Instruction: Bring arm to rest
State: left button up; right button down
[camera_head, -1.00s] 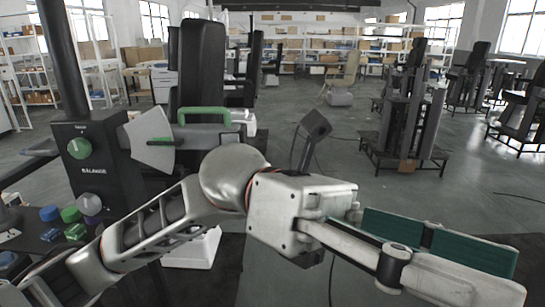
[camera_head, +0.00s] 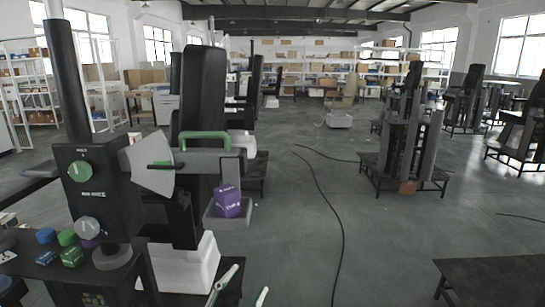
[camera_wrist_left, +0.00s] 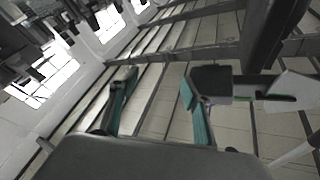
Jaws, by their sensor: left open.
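My left gripper (camera_head: 244,287) shows only by its two green-edged fingertips at the bottom edge of the head view, left of centre. The fingertips are apart with nothing between them. In the left wrist view the same gripper (camera_wrist_left: 160,108) has its two teal-padded fingers spread and empty, with the wall and windows tilted behind. The rest of the left arm is out of the head view. My right gripper is in neither view.
A purple cube (camera_head: 228,202) sits on a small grey tray (camera_head: 219,219) of the column machine with a green handle (camera_head: 204,137). Coloured blocks and knobs lie on a dark table (camera_head: 43,272) at left. A black cable (camera_head: 337,216) crosses open floor.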

pick_arm(q)
jog(key=s+a+f+n+g+y, duration=0.2)
jog(key=s+a+f, duration=0.3)
jog(key=f, duration=0.5)
jog(key=s+a+f+n+g+y, duration=0.3)
jog(key=s+a+f, duration=0.2)
jog(key=s+f, duration=0.3)
jog(key=s+a+f+n+g+y, duration=0.2)
jog(key=s+a+f, duration=0.3)
jog(key=f, duration=0.9)
jog(key=shift+s+n+g+y, duration=0.3)
jog(key=shift+s+n+g, duration=0.1)
jog(key=shift+s+n, duration=0.3)
jog(key=shift+o, duration=0.7)
jog(key=shift+d+f, duration=0.1)
jog(key=shift+f, duration=0.05)
